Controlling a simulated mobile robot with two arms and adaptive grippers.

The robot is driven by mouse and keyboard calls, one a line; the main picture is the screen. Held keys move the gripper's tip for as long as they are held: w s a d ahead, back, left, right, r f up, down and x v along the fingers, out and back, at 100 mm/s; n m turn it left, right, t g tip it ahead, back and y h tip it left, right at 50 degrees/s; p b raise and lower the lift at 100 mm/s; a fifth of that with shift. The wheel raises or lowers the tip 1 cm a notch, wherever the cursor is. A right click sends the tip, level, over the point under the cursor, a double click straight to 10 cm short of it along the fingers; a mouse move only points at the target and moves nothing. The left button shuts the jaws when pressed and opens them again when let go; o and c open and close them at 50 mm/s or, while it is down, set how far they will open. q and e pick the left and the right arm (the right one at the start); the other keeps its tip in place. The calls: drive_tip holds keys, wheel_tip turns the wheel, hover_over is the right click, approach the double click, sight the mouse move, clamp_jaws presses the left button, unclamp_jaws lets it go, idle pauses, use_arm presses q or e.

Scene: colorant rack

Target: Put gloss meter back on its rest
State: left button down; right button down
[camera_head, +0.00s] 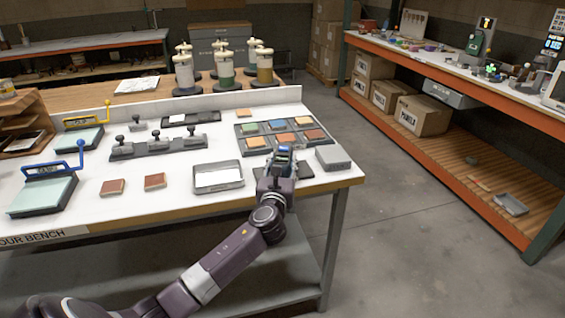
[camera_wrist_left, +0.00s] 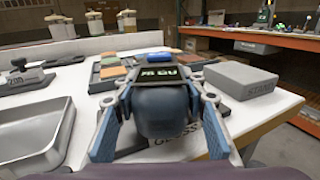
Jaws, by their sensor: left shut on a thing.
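My left gripper (camera_head: 283,160) is shut on the gloss meter (camera_head: 285,153), a dark rounded device. The wrist view shows the gloss meter (camera_wrist_left: 163,108) between the two blue-padded fingers of my left gripper (camera_wrist_left: 162,92), with a lit display and a blue part at its far end. The rest, a dark flat pad (camera_head: 300,170), lies on the bench under and beside the gripper. In the wrist view the rest (camera_wrist_left: 165,148) shows part of a "GLOSS" label below the meter. The meter covers much of it. I cannot tell whether they touch. My right gripper is not in view.
A grey lettered box (camera_head: 333,158) stands just right of the gripper, near the bench edge. A tray of coloured tiles (camera_head: 280,137) lies behind it. An open metal tray (camera_head: 218,177) is to the left. Black holders with stamps (camera_head: 165,147) stand farther left.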

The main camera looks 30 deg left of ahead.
use_arm(q)
drive_tip(key=c, duration=1.2)
unclamp_jaws()
drive_tip(key=shift+f, duration=0.1)
